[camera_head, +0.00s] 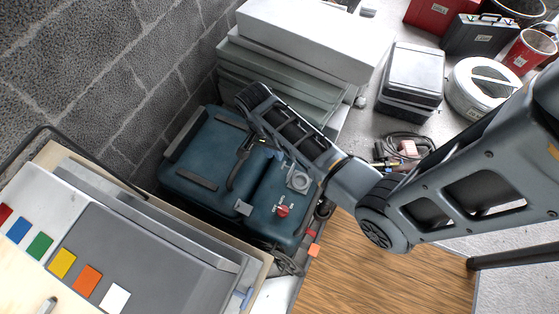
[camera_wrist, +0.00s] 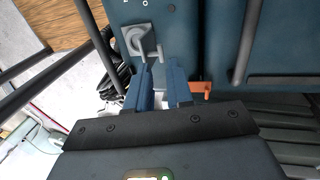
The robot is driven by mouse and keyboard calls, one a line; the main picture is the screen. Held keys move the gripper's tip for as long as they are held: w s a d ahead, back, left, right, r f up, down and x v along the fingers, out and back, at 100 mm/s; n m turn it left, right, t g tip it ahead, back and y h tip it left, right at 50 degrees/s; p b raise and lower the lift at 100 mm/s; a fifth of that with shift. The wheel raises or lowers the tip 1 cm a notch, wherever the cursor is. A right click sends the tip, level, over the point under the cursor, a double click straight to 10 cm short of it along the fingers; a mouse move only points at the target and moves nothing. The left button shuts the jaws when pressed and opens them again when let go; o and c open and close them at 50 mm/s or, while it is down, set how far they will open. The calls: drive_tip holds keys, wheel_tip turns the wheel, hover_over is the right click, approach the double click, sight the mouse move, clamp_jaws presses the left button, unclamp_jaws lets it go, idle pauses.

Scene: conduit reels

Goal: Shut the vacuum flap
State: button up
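The vacuum is a dark teal case (camera_head: 215,150) beside the wall in the head view, and its teal surface also fills the top of the wrist view (camera_wrist: 205,35). A grey square fitting with a round part (camera_head: 298,180) sits on its right side; a similar grey fitting (camera_wrist: 140,42) shows just beyond my fingertips in the wrist view. I cannot tell which part is the flap or how far it stands open.
A red knob (camera_head: 282,211) and a dark handle (camera_head: 240,165) are on the vacuum. An orange tab (camera_wrist: 200,87) is right of my fingers. Stacked grey cases (camera_head: 285,75) stand behind. A bench with colored squares (camera_head: 150,250) is at the lower left.

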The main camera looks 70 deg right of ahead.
drive_tip(key=x, duration=0.7)
drive_tip(key=shift+f, duration=0.35)
drive_tip(key=shift+s+d, duration=0.1)
clamp_jaws()
idle(1.1)
